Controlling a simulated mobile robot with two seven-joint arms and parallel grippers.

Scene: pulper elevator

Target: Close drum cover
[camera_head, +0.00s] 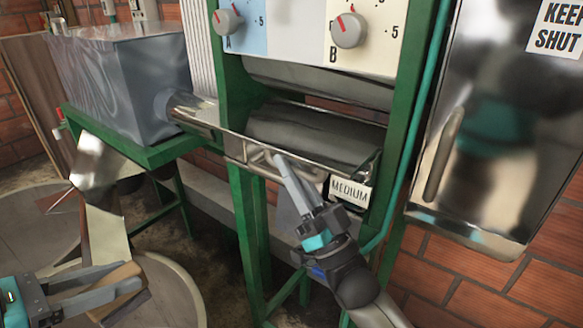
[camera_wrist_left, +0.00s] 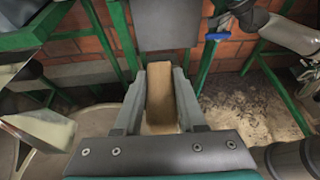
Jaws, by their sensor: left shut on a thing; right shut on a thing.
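The shiny drum (camera_head: 310,135) shows in the dark opening between the green posts. A curved metal sheet (camera_head: 320,82), which may be the drum cover, lies above it, with a dark gap between. A metal bar-like handle (camera_head: 258,155) is on the strip below the drum, left of the MEDIUM label (camera_head: 349,191). My right gripper (camera_head: 284,166) is shut at this handle; its fingers hide the exact contact. My left gripper (camera_head: 130,274) is low at the left, shut on a wooden block (camera_head: 122,292), which also shows between its fingers in the left wrist view (camera_wrist_left: 161,95).
A grey metal box (camera_head: 125,85) stands on a green frame at the left. A round container (camera_head: 185,292) is at the lower left. A metal door marked KEEP SHUT (camera_head: 510,110) is at the right. A control panel with two knobs is above the drum.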

